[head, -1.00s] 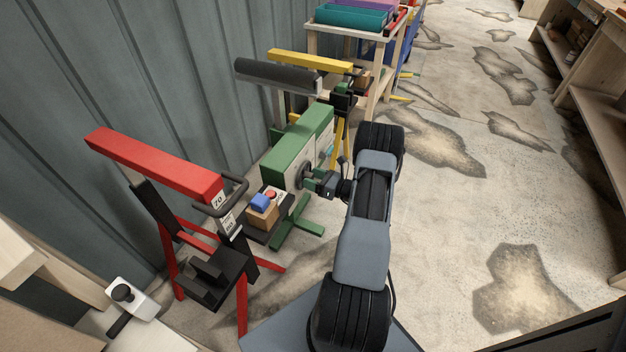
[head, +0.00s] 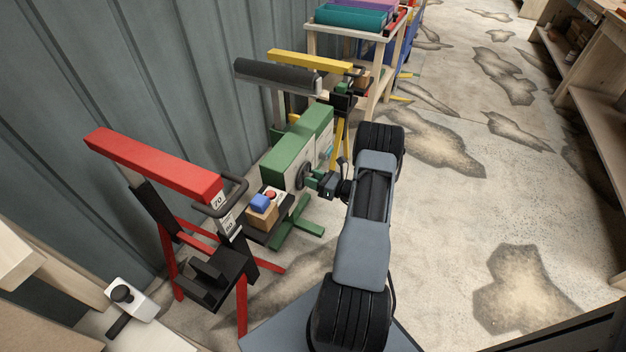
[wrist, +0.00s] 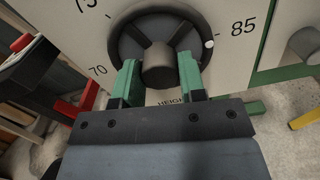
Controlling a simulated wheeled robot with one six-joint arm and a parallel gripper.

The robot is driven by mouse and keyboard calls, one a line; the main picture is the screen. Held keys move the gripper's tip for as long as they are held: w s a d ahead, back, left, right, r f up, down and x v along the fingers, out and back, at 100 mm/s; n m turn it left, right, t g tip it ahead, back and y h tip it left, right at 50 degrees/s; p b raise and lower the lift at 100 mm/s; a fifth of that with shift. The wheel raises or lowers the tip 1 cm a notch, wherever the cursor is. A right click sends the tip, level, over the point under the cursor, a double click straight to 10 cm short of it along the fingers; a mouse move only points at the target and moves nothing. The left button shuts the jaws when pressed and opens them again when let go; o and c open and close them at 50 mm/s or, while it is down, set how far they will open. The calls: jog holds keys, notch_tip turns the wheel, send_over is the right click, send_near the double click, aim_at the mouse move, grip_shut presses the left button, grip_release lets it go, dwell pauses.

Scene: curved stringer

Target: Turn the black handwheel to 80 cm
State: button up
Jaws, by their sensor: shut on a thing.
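The black handwheel (wrist: 130,42) fills the top of the wrist view, with a round dark hub (wrist: 159,66) at its centre. It sits on a white dial plate (wrist: 262,12) marked 70 and 85, with a partly cut-off number at upper left. A white dot (wrist: 208,44) on the wheel's right rim lies close to the direction of 85. My gripper (wrist: 159,78) has its green fingers on either side of the hub and is shut on the wheel. In the head view my gripper (head: 321,183) meets the handwheel (head: 303,178) on the green-and-white housing (head: 285,162).
A red stand (head: 155,163) with labels 70 and 80 is at left. A small black table with a blue and a red item (head: 262,205) stands before the housing. A black roller (head: 278,76) and yellow stand (head: 310,59) are behind. The floor (head: 455,210) at right is clear.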

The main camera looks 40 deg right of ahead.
jog(key=shift+a+f+n+b, duration=0.1)
jog(key=shift+n+b, duration=1.6)
jog(key=shift+n, duration=1.1)
jog(key=shift+a+n+b, duration=0.1)
jog(key=shift+n+b, duration=1.6)
jog(key=shift+n, duration=1.1)
jog(key=o, duration=0.9)
jog(key=shift+d, duration=0.1)
